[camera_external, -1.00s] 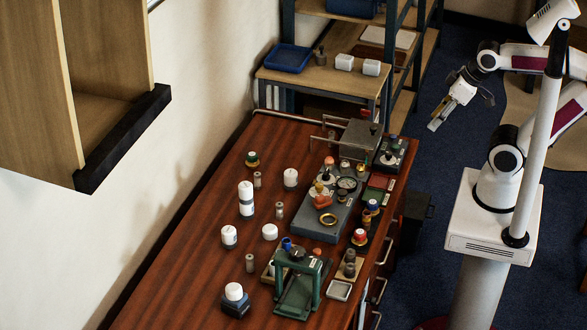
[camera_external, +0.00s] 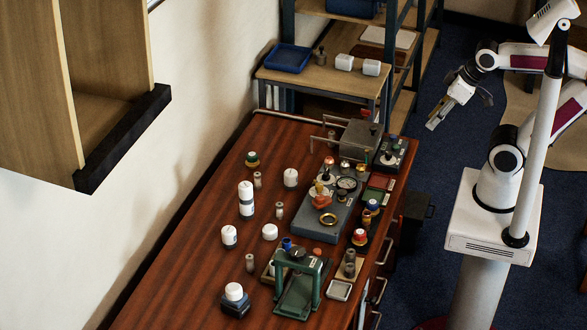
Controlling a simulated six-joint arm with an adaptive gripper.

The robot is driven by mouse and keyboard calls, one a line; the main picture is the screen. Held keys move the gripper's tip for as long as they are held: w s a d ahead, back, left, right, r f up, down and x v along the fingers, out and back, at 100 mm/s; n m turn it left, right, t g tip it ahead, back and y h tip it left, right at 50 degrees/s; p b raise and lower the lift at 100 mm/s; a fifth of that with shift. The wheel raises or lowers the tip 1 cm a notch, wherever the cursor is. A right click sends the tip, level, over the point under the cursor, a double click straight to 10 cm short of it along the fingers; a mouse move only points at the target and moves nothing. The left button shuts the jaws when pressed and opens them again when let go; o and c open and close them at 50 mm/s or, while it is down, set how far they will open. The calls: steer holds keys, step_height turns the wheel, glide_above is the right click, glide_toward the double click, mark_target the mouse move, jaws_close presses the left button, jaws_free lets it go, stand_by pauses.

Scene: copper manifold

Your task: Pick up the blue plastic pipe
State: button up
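A small blue piece (camera_external: 287,243), which may be the blue plastic pipe, stands beside the green press frame (camera_external: 303,284) near the front of the wooden bench. It is too small to tell its exact shape, and the frame partly crowds it. My gripper (camera_external: 433,124) hangs over the blue floor to the right of the bench, well away from the piece. It looks empty. Its fingers are too small to tell whether they are open or shut.
The bench (camera_external: 195,275) holds several white-capped jars (camera_external: 246,207) on its left and a grey fixture plate (camera_external: 310,222) at centre right. A dark grey box (camera_external: 361,137) stands at the back. Shelving (camera_external: 335,82) with a blue tray (camera_external: 287,58) is behind.

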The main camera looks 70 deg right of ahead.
steer(key=w+a+r+t+y, duration=0.15)
steer(key=w+a+y, duration=0.25)
steer(key=w+a, duration=1.2)
steer(key=m+t+h, duration=0.2)
steer(key=m+t, duration=0.1)
glide_above(290, 245)
steer(key=s+a, duration=0.1)
steer(key=a, duration=0.1)
step_height(290, 245, down, 13)
steer(key=s+f+h, duration=0.1)
steer(key=f+h, duration=0.1)
steer(key=f, duration=0.5)
steer(key=s+a+f+m+t+h, duration=0.1)
steer(key=s+f+h, duration=0.1)
steer(key=f, duration=0.4)
steer(key=s+f+t+h, duration=0.1)
steer(key=f+h, duration=0.1)
steer(key=f, duration=0.5)
steer(key=shift+s+a+f+h, duration=0.25)
steer(key=shift+s+f+h, duration=0.05)
steer(key=shift+s, duration=0.05)
steer(key=shift+s+d+f+h, duration=0.25)
steer(key=shift+s+f+h, duration=0.05)
steer(key=shift+s+f, duration=0.25)
steer(key=shift+m, duration=0.3)
steer(key=shift+w, duration=0.15)
steer(key=shift+x, duration=1.2)
